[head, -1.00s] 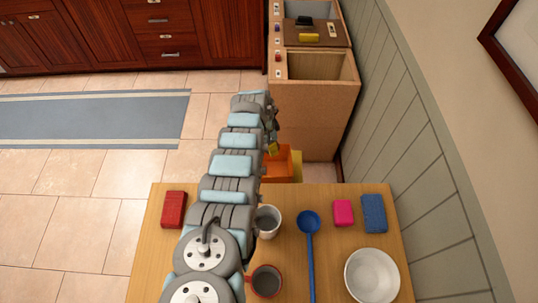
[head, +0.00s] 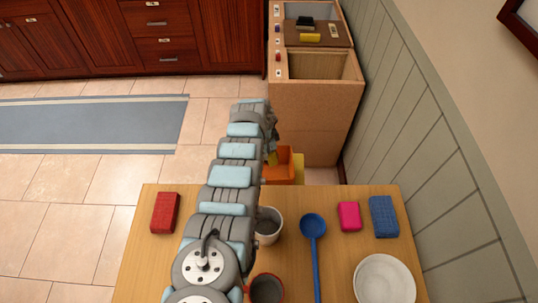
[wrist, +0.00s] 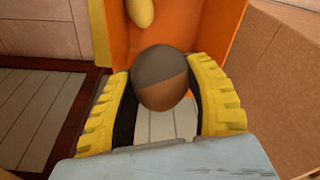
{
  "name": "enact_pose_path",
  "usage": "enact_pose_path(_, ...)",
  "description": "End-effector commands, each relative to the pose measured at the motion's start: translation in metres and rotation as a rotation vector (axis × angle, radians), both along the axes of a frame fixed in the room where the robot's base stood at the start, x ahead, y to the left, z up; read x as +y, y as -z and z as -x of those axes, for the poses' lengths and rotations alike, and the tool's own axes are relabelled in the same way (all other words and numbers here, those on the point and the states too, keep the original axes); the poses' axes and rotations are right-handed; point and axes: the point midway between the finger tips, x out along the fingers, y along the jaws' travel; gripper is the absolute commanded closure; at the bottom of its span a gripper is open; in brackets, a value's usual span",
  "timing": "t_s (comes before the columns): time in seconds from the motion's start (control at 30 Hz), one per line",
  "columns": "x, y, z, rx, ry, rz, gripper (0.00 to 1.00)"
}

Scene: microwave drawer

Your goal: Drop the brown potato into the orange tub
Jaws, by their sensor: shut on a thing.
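The brown potato (wrist: 165,80) is between the two yellow-padded fingers of my gripper (wrist: 165,100) in the wrist view. My gripper is shut on it. The orange tub (wrist: 226,30) lies just beyond the potato in that view, and its walls show on both sides. I cannot tell how far the potato is above or in front of its opening. In the head view the orange tub (head: 279,174) is on the floor past the table, partly hidden by my arm. The potato cannot be made out in that view.
A yellow object (wrist: 140,12) shows inside the tub. A wooden cabinet (head: 315,120) stands behind the tub. The table (head: 340,270) holds a red block (head: 165,212), a white cup (head: 268,238), a blue spoon (head: 314,235), a pink block (head: 349,217) and a white bowl (head: 385,280).

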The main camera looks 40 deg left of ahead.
Motion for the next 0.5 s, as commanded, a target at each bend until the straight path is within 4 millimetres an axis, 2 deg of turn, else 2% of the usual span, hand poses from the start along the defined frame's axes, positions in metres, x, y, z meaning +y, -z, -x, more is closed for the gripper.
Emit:
enact_pose_path(0.1, 0.0005, 0.0081, -0.0005, -0.002, 0.000, -0.001, 0.89)
enact_pose_path(0.4, 0.0006, 0.0078, -0.0004, -0.002, 0.000, -0.001, 0.89)
enact_pose_path(0.43, 0.0005, 0.0079, -0.0003, -0.002, 0.000, -0.001, 0.40)
enact_pose_path(0.5, 0.0005, 0.0080, -0.0002, -0.002, 0.000, -0.001, 0.20)
